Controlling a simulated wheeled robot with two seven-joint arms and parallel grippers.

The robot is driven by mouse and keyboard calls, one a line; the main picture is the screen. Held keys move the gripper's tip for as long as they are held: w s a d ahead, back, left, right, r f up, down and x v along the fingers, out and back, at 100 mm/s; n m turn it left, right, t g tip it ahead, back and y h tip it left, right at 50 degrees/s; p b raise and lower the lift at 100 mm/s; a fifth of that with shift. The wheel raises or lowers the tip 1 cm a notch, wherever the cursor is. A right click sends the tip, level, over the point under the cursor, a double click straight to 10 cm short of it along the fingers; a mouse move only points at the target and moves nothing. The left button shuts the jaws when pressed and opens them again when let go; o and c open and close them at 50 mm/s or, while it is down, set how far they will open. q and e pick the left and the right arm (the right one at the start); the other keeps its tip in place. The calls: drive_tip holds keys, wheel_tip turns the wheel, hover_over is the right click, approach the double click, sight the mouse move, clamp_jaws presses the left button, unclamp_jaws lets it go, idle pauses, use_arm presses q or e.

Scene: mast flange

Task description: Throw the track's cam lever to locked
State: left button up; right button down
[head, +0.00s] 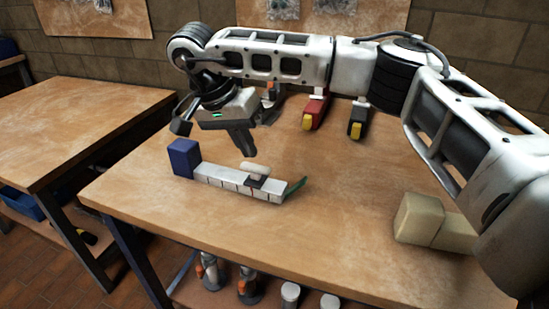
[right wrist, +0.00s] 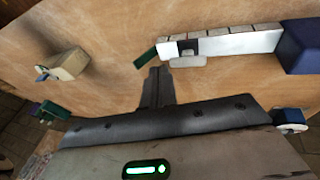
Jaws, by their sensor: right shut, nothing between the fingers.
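The track (head: 215,177) is a white segmented bar on the table, with a blue block (head: 185,157) at its left end. A green lever (head: 295,186) sticks out at its right end, angled up and away from the bar. A dark piece (head: 257,183) with a pale rounded part (head: 255,168) sits near that end. My right gripper (head: 249,153) is shut and empty, above and behind the track. In the right wrist view, the lever (right wrist: 145,58) lies just beyond the shut fingertips (right wrist: 156,70); contact is not visible. My left gripper is not in view.
A red tool (head: 316,112) and a dark tool (head: 357,121), both with yellow ends, are at the table's back. Pale blocks (head: 418,218) stand at the right, near my right arm. The table in front of the track is clear.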

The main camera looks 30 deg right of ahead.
drive_tip(key=d+r+h, duration=0.1)
drive_tip(key=d+r, duration=0.2)
drive_tip(key=b, duration=0.2)
approach(300, 181)
drive_tip(key=w+f, duration=0.2)
drive_tip(key=s+d+f, duration=0.1)
drive_tip(key=d+f, duration=0.1)
drive_tip(key=shift+s+d+f+p, duration=0.1)
drive_tip(key=shift+s+f+p, duration=0.2)
drive_tip(key=shift+s+f, duration=0.1)
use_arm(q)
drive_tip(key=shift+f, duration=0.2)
use_arm(e)
drive_tip(key=shift+s+d+f, duration=0.2)
drive_tip(key=shift+s+f, duration=0.05)
drive_tip(key=shift+f, duration=0.05)
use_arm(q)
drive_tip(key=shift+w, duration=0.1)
